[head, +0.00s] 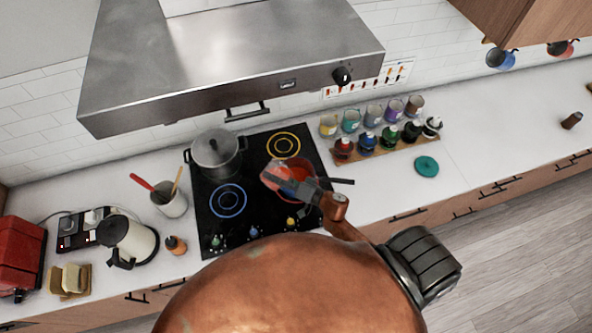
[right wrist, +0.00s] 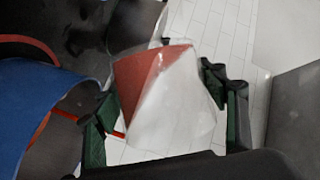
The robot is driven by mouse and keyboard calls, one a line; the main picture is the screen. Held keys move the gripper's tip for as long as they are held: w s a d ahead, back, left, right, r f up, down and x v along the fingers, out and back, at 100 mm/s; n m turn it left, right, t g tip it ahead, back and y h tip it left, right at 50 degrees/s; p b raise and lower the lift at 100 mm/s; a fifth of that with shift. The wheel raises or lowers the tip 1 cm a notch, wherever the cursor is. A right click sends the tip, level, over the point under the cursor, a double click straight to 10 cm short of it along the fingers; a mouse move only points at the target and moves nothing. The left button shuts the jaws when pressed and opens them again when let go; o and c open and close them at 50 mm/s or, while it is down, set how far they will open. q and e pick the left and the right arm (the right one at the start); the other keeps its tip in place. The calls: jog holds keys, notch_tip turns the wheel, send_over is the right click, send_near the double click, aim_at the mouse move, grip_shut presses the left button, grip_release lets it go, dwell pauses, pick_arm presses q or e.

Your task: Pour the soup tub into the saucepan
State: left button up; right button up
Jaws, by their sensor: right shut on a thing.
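My right gripper (head: 290,184) is over the front right of the black cooktop, shut on the clear soup tub (head: 270,176). In the right wrist view the tub (right wrist: 190,110) sits between the green finger pads (right wrist: 165,120). It looks tilted, with red soup (right wrist: 143,75) gathered toward one side and the rest clear. The saucepan is mostly hidden under the gripper and tub in the head view; its dark handle (head: 343,181) sticks out to the right. I cannot see any soup falling. My left gripper is not in view.
A lidded grey pot (head: 216,153) stands on the cooktop's back left. A range hood (head: 230,50) hangs above. A rack of several jars (head: 385,140) and a teal lid (head: 427,166) lie to the right. A utensil crock (head: 170,200) and kettle (head: 128,240) stand left.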

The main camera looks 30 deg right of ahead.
aim_at(283, 168)
jog(key=shift+d+r+m+y+b, duration=0.15)
jog(key=shift+r+m+y+b, duration=0.2)
jog(key=shift+m+b, duration=0.4)
dwell(0.3)
jog(key=shift+d+f+m+t+b, duration=0.25)
jog(key=shift+m+t+b, duration=0.35)
jog(key=shift+b, duration=1.35)
jog(key=shift+r, duration=0.1)
jog(key=shift+d+r, duration=0.1)
jog(key=shift+w+d+r+m+y+p, duration=0.1)
jog(key=shift+d+r+m+y+p, duration=0.05)
jog(key=shift+d+m+p, duration=0.25)
jog(key=shift+w+d+r+m+y+p, duration=0.15)
jog(key=shift+d+m+p, duration=0.15)
jog(key=shift+d+m, duration=0.2)
jog(key=shift+s+d+r+m+t+p, duration=0.1)
jog(key=shift+d+r+m+t+p, duration=0.1)
jog(key=shift+r+m+t+p, duration=0.25)
jog(key=shift+d+r+m+t+p, duration=0.15)
jog(key=shift+d+m+t+p, duration=0.1)
jog(key=shift+m+p, duration=0.3)
jog(key=shift+a+f+n+g+b, duration=0.25)
jog(key=shift+f+n+b, duration=0.2)
jog(key=shift+n+b, duration=0.15)
jog(key=shift+a+f+n+g+b, duration=0.25)
jog(key=shift+f+n+b, duration=0.2)
jog(key=shift+b, duration=0.2)
jog(key=shift+a+r+n, duration=0.15)
jog(key=shift+a+n, duration=0.15)
jog(key=shift+a, duration=0.1)
